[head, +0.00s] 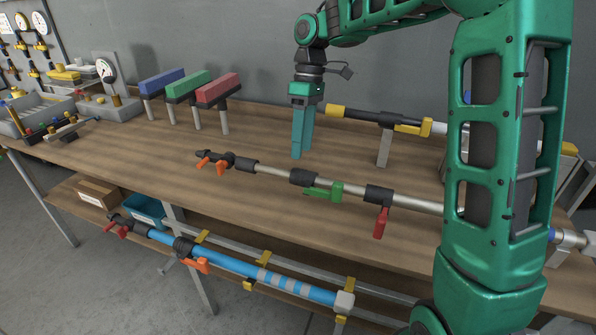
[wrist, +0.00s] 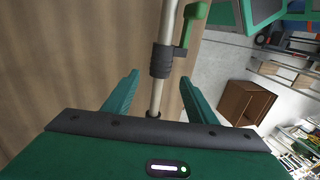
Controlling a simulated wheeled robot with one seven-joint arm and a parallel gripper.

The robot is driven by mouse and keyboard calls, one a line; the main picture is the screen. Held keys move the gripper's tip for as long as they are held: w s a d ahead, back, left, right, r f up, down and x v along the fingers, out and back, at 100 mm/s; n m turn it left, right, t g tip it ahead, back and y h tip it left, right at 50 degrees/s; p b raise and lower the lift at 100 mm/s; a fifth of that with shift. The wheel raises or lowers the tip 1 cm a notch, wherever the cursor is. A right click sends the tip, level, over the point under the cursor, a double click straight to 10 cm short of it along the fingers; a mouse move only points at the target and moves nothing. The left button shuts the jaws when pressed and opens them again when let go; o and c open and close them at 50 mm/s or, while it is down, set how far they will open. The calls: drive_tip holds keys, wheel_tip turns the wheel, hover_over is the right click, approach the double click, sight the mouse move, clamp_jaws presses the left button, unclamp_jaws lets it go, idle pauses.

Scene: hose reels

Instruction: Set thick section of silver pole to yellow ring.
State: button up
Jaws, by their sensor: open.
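The silver pole (head: 345,190) lies across the wooden bench and passes behind my arm at the right. It has an orange-lever clamp (head: 215,162) at its left end, then black collars, one with a green lever (head: 326,190) and one with a red lever (head: 381,222). It gets thicker toward the right. I cannot make out a yellow ring on it. My gripper (head: 301,145) is open and empty, pointing down over the pole. In the wrist view the pole (wrist: 157,97) runs between the open fingers (wrist: 161,74), below the green-lever collar (wrist: 161,62).
Behind stands another pole (head: 365,116) with a yellow end and yellow lever. Blue, green and red blocks (head: 217,88) on posts stand at the back left. A blue pole (head: 225,262) lies on a lower rail in front. Bare bench top (head: 130,150) is free at left.

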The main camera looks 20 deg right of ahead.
sight(299, 170)
drive_tip(key=x, duration=0.8)
drive_tip(key=shift+r, duration=0.1)
drive_tip(key=c, duration=1.3)
drive_tip(key=shift+w, duration=0.15)
clamp_jaws()
